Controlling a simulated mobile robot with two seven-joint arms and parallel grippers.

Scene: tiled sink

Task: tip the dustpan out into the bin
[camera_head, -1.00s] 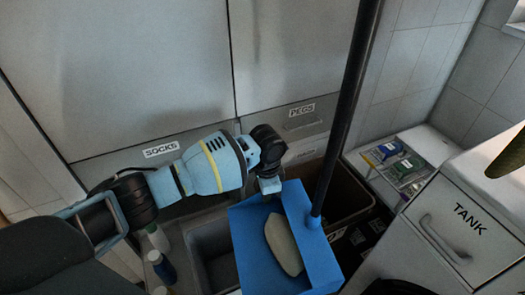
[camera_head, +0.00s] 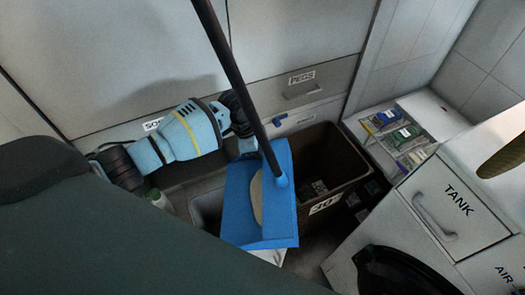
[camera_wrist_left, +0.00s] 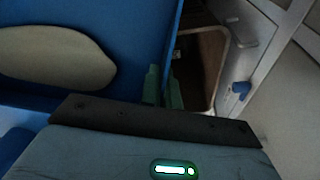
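The blue dustpan (camera_head: 240,208) has a long black handle (camera_head: 235,75) that leans to the upper left. A pale oval object (camera_head: 256,197) lies in the pan and also shows in the left wrist view (camera_wrist_left: 60,55). The brown bin (camera_head: 345,170) stands open just right of the pan, with a label reading 30 and something small inside. My left gripper (camera_head: 246,150) is at the pan's back edge. In the left wrist view its green fingertips (camera_wrist_left: 163,88) look closed on the blue wall (camera_wrist_left: 172,30). My right gripper is not in view.
Grey cabinet fronts (camera_head: 300,35) stand behind, with a PEGS drawer (camera_head: 315,90). A tray of colourful items (camera_head: 398,135) and a white TANK unit (camera_head: 450,205) are on the right. A grey container (camera_head: 205,207) is partly hidden left of the pan.

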